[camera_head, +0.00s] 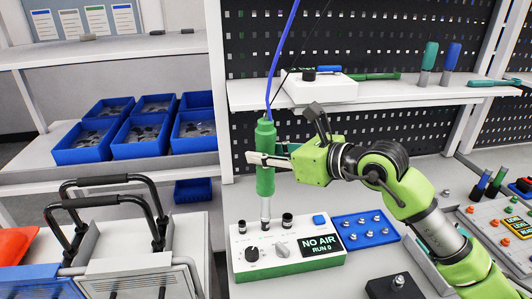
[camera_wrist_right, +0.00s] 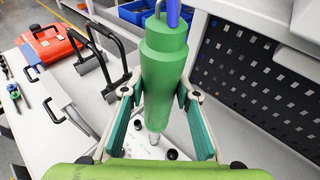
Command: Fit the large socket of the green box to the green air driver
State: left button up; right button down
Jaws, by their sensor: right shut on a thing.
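My right gripper (camera_head: 268,160) is shut around the green air driver (camera_head: 265,137), which hangs upright on a blue hose. The wrist view also shows the driver (camera_wrist_right: 163,70) between the two fingers of my right gripper (camera_wrist_right: 159,95). Its silver tip (camera_head: 265,209) points down over the white-and-green box (camera_head: 308,268), whose display reads NO AIR, RUN 0. Two dark sockets stand on the box top, a left one (camera_head: 242,227) and a right one (camera_head: 287,219), on either side of the tip. I cannot tell which is larger, or whether the tip touches anything. My left gripper is not in view.
A blue tray (camera_head: 365,232) with several small metal parts lies right of the box. Blue bins (camera_head: 82,151) stand on the left shelf. A case with black handles (camera_head: 125,262) stands at the front left. A shelf (camera_head: 410,93) with tools runs behind.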

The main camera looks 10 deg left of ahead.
aim_at(273, 136)
jog(key=shift+r+p, duration=0.95)
jog(key=shift+r, duration=1.3)
jog(key=w+d+r+b, duration=0.1)
jog(key=w+d, duration=0.1)
jog(key=d, duration=0.3)
jog(key=shift+d, duration=0.25)
jog(key=shift+a+r, duration=0.1)
jog(key=shift+w+f+b, duration=0.1)
jog(key=shift+f+b, duration=1.05)
jog(key=shift+f, duration=0.5)
